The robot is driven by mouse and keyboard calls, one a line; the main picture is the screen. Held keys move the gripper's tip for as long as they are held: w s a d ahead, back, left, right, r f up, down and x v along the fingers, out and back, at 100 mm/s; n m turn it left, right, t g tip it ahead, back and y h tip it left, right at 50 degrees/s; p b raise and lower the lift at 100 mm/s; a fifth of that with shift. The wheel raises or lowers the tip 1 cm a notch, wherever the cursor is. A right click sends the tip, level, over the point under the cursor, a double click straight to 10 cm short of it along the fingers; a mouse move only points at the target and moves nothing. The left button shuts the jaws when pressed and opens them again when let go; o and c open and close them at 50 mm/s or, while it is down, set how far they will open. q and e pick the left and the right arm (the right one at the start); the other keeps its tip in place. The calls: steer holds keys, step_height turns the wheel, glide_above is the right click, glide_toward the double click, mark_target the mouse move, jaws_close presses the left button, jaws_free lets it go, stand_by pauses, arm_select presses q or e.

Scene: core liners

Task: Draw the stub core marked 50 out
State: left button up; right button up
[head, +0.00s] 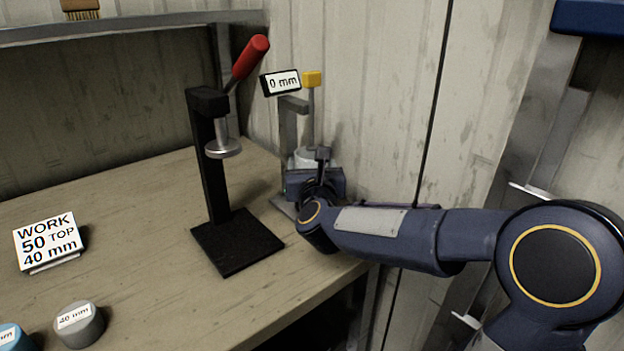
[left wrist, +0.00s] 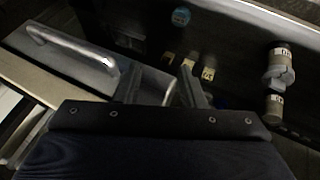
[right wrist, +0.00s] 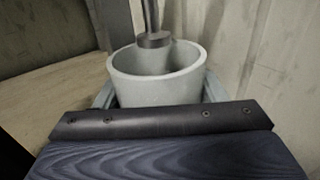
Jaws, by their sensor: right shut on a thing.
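My right gripper (head: 318,165) is shut on a pale grey hollow liner (right wrist: 155,88) at the gauge stand, with a finger on each side. The gauge's round foot (right wrist: 153,40) shows at the liner's mouth; I cannot tell if it touches. My left gripper (left wrist: 162,85) has its fingers apart. In the left wrist view, a grey labelled cylinder (left wrist: 279,66) and a second labelled piece (left wrist: 274,106) are at the right. Their labels are too small to read surely, so I cannot tell which stub core is marked 50. The left gripper is outside the head view.
The gauge display (head: 281,82) reads 0 mm. A black press (head: 210,155) with a red lever stands beside it. A sign (head: 47,243) reads WORK 50 TOP 40 mm. A grey 40 mm cylinder (head: 78,324) is at the front. A metal handle (left wrist: 75,48) is near the left gripper.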

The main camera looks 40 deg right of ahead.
steer(key=shift+s, duration=0.1)
steer(key=shift+s+d+b, duration=0.15)
steer(key=shift+s+b, duration=0.5)
steer(key=shift+s, duration=0.75)
steer(key=s+b, duration=0.1)
steer(key=s, duration=1.1)
steer(key=shift+d+b, duration=0.3)
steer(key=shift+d, duration=0.15)
steer(key=shift+r, duration=0.2)
step_height(320, 180, up, 5)
steer(key=p, duration=0.4)
steer(key=shift+f, duration=0.1)
stand_by(0.7)
